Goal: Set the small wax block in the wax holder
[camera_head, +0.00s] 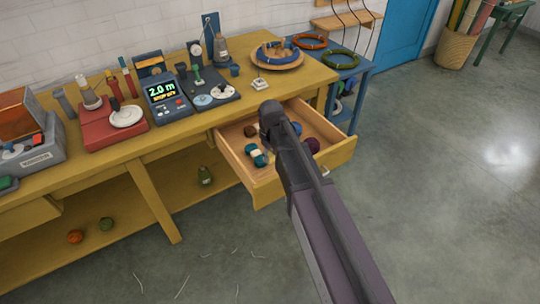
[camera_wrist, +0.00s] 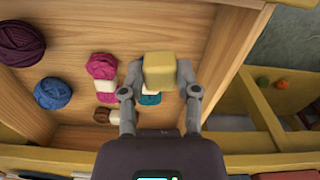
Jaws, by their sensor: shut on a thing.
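The small wax block (camera_wrist: 160,70) is a pale yellow cube in the wrist view. My gripper (camera_wrist: 160,78) is shut on it, one finger on each side, above the open drawer. In the head view my arm covers the block and the fingers. I cannot make out the wax holder for certain. A small pale square stand (camera_head: 260,84) on the yellow bench, just behind the drawer, may be it.
The open wooden drawer (camera_head: 235,160) holds skeins, including a blue one (camera_wrist: 52,93), a purple one (camera_wrist: 20,42) and a pink one (camera_wrist: 102,65). A round wooden tray (camera_head: 290,64), a display box (camera_head: 167,96) and a red scale (camera_head: 110,128) stand on the bench.

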